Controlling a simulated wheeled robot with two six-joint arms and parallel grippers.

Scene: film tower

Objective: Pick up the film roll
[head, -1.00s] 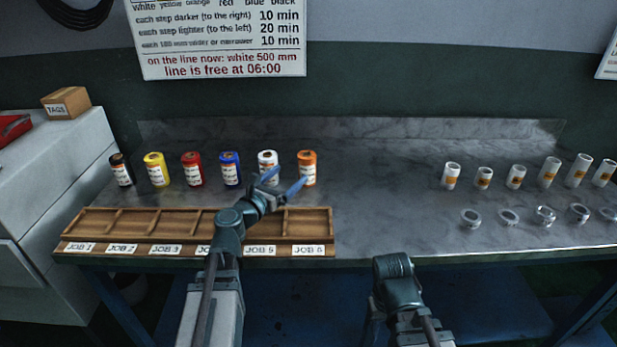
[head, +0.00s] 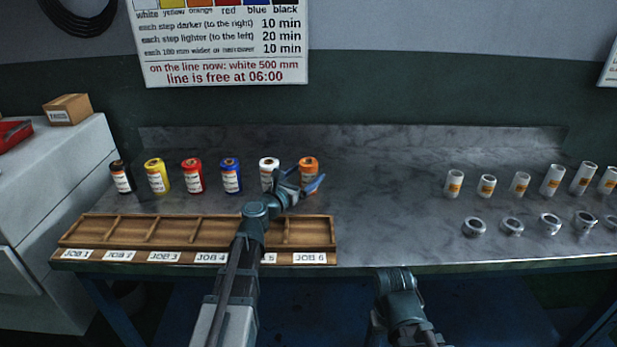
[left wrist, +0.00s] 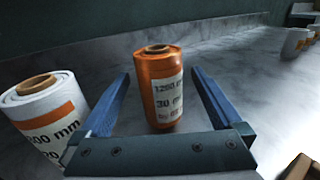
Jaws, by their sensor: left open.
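Several film rolls stand upright in a row on the grey bench top. The orange roll (head: 309,168) is at the right end, and the white roll (head: 268,172) is beside it. My left gripper (head: 300,184) is open in front of the orange roll. In the left wrist view the orange roll (left wrist: 160,90) stands ahead, between the lines of the two blue fingers (left wrist: 158,95); I see no contact. The white roll (left wrist: 45,115) is outside the left finger there. My right arm shows at the bottom of the head view, but its gripper fingers are not visible.
A wooden tray (head: 180,229) with compartments labelled JOB 1 to JOB 6 lies along the front edge, under my left arm. Several white cores (head: 487,186) and metal rings (head: 512,226) stand at the right. The bench between is clear.

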